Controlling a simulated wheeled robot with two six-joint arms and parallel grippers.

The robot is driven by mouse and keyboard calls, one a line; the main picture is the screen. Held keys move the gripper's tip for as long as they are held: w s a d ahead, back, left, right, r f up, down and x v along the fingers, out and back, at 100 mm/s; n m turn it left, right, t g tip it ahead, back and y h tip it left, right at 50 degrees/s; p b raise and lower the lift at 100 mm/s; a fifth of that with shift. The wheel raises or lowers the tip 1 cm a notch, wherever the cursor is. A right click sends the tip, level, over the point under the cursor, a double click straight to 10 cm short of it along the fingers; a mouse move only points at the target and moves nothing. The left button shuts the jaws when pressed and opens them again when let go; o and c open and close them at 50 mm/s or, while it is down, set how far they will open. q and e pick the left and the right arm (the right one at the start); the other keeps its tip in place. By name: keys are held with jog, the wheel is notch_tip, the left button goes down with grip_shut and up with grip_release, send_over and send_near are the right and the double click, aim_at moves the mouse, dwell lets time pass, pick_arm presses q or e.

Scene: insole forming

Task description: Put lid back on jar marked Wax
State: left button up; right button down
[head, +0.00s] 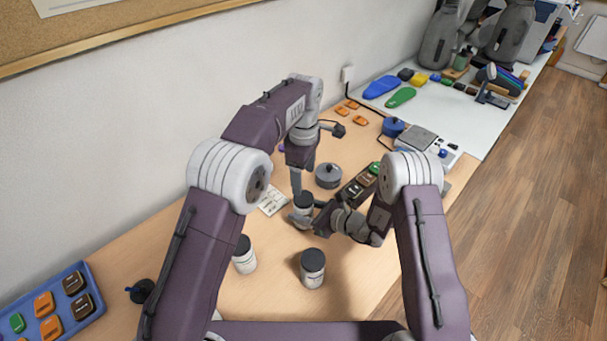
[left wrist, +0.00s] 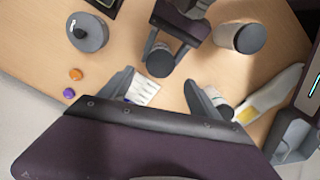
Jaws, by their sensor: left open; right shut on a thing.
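A white jar with a dark top (head: 304,199) stands in the middle of the wooden table, and it also shows in the left wrist view (left wrist: 160,62). My right gripper (head: 301,217) is shut around its body, with a finger on either side. My left gripper (head: 297,186) is open, pointing down just above and beside this jar; its spread fingers show empty in the left wrist view (left wrist: 158,92). Two other white jars with dark tops stand nearer, a left one (head: 245,256) and a right one (head: 312,268). No label is readable, so I cannot tell which is Wax.
A grey round pot with a knob (head: 328,176) stands behind the held jar. A white card (head: 272,201) lies to its left. A dark tray of coloured blocks (head: 358,189) is at right. A blue tray (head: 58,332) is at front left.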

aim_at(303, 198)
pick_arm(q)
notch_tip(303, 198, down, 8)
jog(key=shift+f, duration=0.1)
dwell(0.5)
